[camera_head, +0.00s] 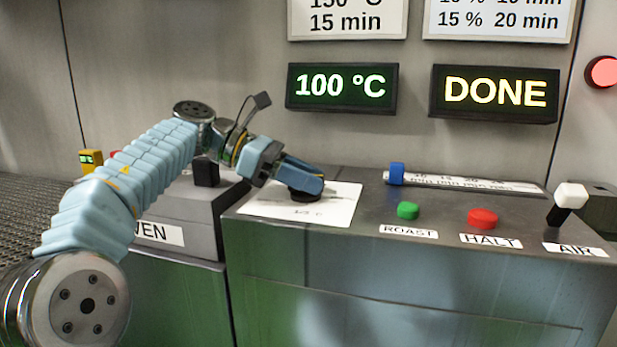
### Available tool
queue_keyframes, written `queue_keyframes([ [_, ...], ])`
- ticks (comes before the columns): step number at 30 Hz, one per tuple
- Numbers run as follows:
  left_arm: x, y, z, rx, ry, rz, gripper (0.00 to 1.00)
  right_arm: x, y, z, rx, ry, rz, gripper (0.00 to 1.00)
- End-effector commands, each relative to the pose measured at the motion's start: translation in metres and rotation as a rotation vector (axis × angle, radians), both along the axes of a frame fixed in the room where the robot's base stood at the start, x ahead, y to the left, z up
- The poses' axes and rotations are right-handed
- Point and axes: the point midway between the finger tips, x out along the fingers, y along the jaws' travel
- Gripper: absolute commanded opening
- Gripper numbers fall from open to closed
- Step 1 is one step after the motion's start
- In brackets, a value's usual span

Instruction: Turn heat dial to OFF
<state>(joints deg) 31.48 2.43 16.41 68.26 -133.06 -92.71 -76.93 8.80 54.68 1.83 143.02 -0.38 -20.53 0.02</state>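The heat dial (306,196) is a dark round knob on a white label plate (258,207) at the left end of the grey console. My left gripper (305,180) is right over the dial, its fingers pointing right and down and hiding most of the knob and its markings. I cannot tell which setting the dial points to, or whether the fingers grip it or only touch it. A green display (342,87) above reads 100 °C. My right gripper is not in view.
The console (440,262) also carries a blue slider (397,173), a green ROAST button (408,210), a red HALT button (482,218) and a white-topped AIR lever (570,196). A display (494,93) reads DONE. A red lamp (602,72) is at the right.

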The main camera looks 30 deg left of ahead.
Motion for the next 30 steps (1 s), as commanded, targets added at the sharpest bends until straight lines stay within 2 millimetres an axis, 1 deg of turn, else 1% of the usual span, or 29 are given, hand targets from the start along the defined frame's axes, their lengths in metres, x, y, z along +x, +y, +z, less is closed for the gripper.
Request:
queue_keyframes([
  [1,0.0,0.0,0.0,0.0,0.0,0.0,0.23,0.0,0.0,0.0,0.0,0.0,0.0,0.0],
  [3,0.0,0.0,0.0,0.0,0.0,0.0,0.12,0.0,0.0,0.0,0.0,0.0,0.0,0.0],
  [6,0.0,0.0,0.0,0.0,0.0,0.0,0.0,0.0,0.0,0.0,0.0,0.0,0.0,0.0],
  [13,0.0,0.0,0.0,0.0,-0.001,0.013,0.0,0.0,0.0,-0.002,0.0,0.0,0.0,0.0],
  [17,-0.001,0.0,-0.001,0.001,-0.002,0.051,0.0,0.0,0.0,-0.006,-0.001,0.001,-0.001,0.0],
  [23,-0.001,-0.001,-0.002,0.001,-0.004,0.168,0.0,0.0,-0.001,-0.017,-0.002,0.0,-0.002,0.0],
  [27,-0.002,-0.001,-0.001,0.001,-0.005,0.288,0.0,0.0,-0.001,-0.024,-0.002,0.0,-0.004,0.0],
  [30,-0.002,-0.001,0.0,0.001,-0.004,0.383,0.0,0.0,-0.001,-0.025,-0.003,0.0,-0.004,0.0],
])
